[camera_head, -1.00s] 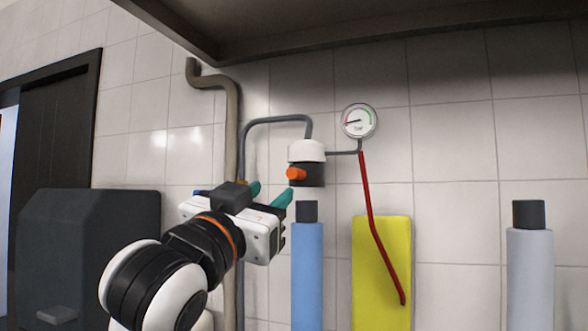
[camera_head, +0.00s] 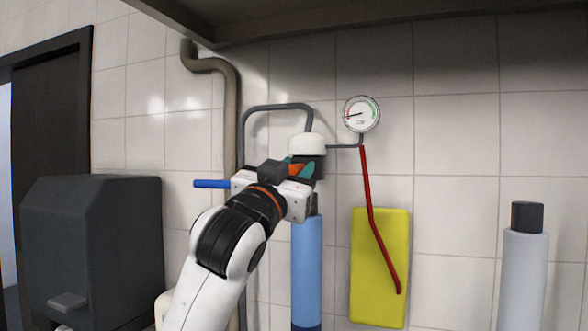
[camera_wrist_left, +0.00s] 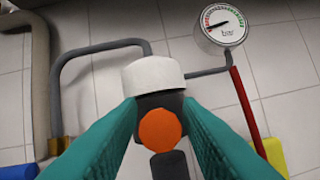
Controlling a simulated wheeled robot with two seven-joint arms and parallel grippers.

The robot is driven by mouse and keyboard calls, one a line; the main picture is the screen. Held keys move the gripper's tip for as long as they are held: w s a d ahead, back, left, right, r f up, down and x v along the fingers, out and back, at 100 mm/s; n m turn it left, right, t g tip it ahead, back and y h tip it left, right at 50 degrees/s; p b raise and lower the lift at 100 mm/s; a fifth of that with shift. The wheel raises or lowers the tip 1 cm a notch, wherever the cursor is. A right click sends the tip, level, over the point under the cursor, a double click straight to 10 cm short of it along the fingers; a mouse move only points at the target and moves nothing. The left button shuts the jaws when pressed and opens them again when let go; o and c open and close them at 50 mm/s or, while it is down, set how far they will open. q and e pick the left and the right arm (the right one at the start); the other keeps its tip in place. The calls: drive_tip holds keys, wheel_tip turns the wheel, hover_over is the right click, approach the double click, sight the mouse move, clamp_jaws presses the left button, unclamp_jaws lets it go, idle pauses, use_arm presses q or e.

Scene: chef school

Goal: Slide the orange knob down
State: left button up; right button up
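The orange knob (camera_wrist_left: 160,130) sticks out from the dark lower part of a white-capped valve body (camera_wrist_left: 153,75) in the left wrist view. In the head view the knob (camera_head: 296,170) is partly hidden by my left gripper (camera_head: 298,168). The teal fingers of my left gripper (camera_wrist_left: 160,135) stand apart, one on each side of the knob. I cannot tell if either finger touches it. My right gripper is not in view.
A blue cylinder (camera_head: 306,265) with a dark cap stands below the valve. A gauge (camera_head: 361,114), a red lever (camera_head: 368,190) and a yellow panel (camera_head: 380,290) are to the right. A blue handle (camera_head: 212,184) and grey pipes (camera_head: 232,110) are left. A shelf (camera_head: 330,18) hangs above.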

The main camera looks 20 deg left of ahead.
use_arm(q)
clamp_jaws()
drive_tip(key=shift+f, duration=0.1)
wheel_tip(320, 180, down, 5)
drive_tip(key=b, duration=0.3)
drive_tip(key=shift+w+d+b, duration=0.1)
drive_tip(key=shift+b, duration=0.25)
drive_tip(key=shift+o, duration=0.3)
unclamp_jaws()
drive_tip(key=shift+o, duration=1)
